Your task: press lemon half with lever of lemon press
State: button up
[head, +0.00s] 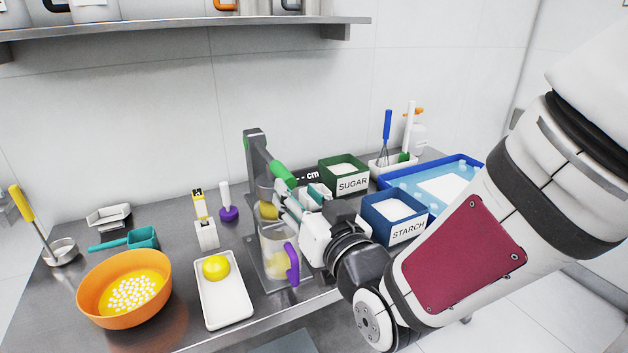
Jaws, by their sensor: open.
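The lemon press (254,150) is a grey stand near the middle of the bench in the head view. Its lever slants down to the right and ends in a green handle (282,173). A yellow lemon half (268,210) sits in the press below the lever, partly hidden by my gripper. A clear jug (272,240) with a purple handle stands under it, with something yellow inside. My gripper (298,196) is open beside the lower end of the green handle. I cannot tell whether it touches the handle.
A white tray (229,305) with another yellow lemon piece (215,268) lies left of the press. An orange bowl (92,300) stands further left. The sugar box (351,187), starch box (407,232) and blue tray (466,161) crowd the right. A shelf (200,27) hangs above.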

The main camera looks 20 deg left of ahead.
aim_at(283, 177)
jog(key=x, duration=0.7)
jog(key=shift+w+a, duration=0.15)
grip_shut()
